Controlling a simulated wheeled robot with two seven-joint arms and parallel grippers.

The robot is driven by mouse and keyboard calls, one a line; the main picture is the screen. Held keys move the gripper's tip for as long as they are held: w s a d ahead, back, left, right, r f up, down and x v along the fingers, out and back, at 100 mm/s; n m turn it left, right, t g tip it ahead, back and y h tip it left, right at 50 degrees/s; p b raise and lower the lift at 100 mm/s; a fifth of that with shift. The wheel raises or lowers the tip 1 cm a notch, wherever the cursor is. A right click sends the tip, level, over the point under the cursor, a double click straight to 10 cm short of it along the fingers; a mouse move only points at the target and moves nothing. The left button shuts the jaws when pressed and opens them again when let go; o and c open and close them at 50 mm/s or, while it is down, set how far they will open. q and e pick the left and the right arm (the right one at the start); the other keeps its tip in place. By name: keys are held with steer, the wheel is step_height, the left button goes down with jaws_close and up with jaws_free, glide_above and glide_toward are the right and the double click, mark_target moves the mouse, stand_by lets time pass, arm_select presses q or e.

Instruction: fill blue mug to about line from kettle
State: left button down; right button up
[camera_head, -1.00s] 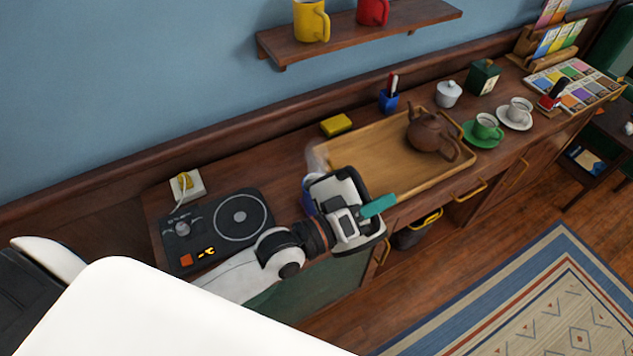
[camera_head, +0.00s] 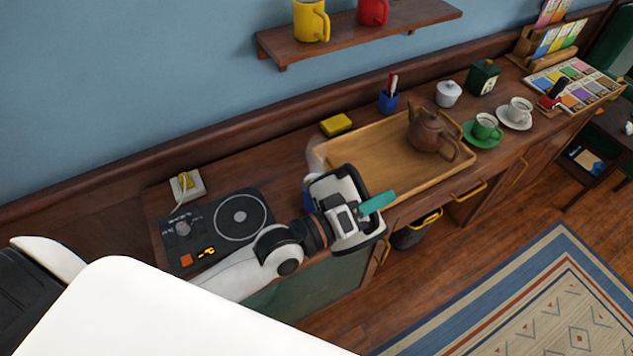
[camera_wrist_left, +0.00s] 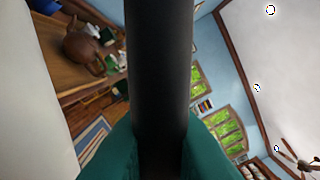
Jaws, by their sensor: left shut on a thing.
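The blue mug (camera_head: 308,197) is mostly hidden behind my left gripper, so its fill line and contents cannot be seen. Faint pale steam rises beside it. My left gripper (camera_head: 377,203), with teal fingers, is just right of the mug above the counter's front edge. In the left wrist view its teal fingers (camera_wrist_left: 160,150) are shut on a thick dark bar (camera_wrist_left: 160,65), which looks like the kettle handle. My right gripper is not in view.
A wooden tray (camera_head: 375,178) holds a brown teapot (camera_head: 430,132). A black hot plate (camera_head: 215,230) lies left of the mug. A yellow sponge (camera_head: 336,125), a blue pen cup (camera_head: 388,102) and a green cup (camera_head: 485,127) stand along the counter. A shelf (camera_head: 415,22) hangs above.

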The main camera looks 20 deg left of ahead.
arm_select(q)
steer(key=shift+w+a+r+n, duration=0.3)
steer(key=shift+r+n, duration=0.1)
steer(key=shift+r, duration=0.2)
stand_by(1.1)
steer(key=shift+w+a+r+p, duration=0.15)
steer(key=shift+a+r+p, duration=0.15)
steer(key=shift+p, duration=0.2)
stand_by(0.9)
